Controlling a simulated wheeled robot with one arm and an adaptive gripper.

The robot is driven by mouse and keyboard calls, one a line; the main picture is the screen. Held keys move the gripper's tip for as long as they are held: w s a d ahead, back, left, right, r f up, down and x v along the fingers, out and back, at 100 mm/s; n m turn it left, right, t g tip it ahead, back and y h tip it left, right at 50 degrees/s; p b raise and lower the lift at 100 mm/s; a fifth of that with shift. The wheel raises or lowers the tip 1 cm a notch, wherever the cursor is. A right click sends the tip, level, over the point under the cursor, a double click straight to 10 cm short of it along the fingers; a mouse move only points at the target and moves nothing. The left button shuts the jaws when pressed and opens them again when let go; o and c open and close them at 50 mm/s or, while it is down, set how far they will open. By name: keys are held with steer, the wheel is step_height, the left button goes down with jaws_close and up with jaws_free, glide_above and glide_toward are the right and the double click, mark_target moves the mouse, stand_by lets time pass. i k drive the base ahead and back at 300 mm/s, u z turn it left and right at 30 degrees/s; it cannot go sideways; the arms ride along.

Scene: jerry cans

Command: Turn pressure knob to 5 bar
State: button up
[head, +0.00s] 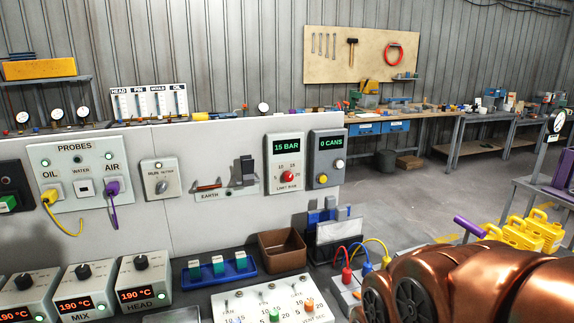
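A grey pressure box (285,151) with a green-lit display reading "15 BAR" is mounted on the white panel, right of centre in the head view. Its red round knob (288,177) sits below the display, with small numbers around it and "LIMIT BAR" printed underneath. The knob's exact pointer direction is too small to tell. My copper-coloured arm fills the lower right corner, apart from the box. My gripper is not in view.
A dark box reading "0 CANS" (327,157) is close on the right of the pressure box. A switch (244,172) is on its left. Below are a brown bin (282,250), a blue tray (219,270) and a white knob board (262,303). The panel front before the red knob looks clear.

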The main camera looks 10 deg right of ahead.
mark_target(288, 176)
steer(key=k, duration=1.2)
steer(key=u, duration=0.8)
steer(key=i, duration=1.25)
steer(key=u, duration=0.05)
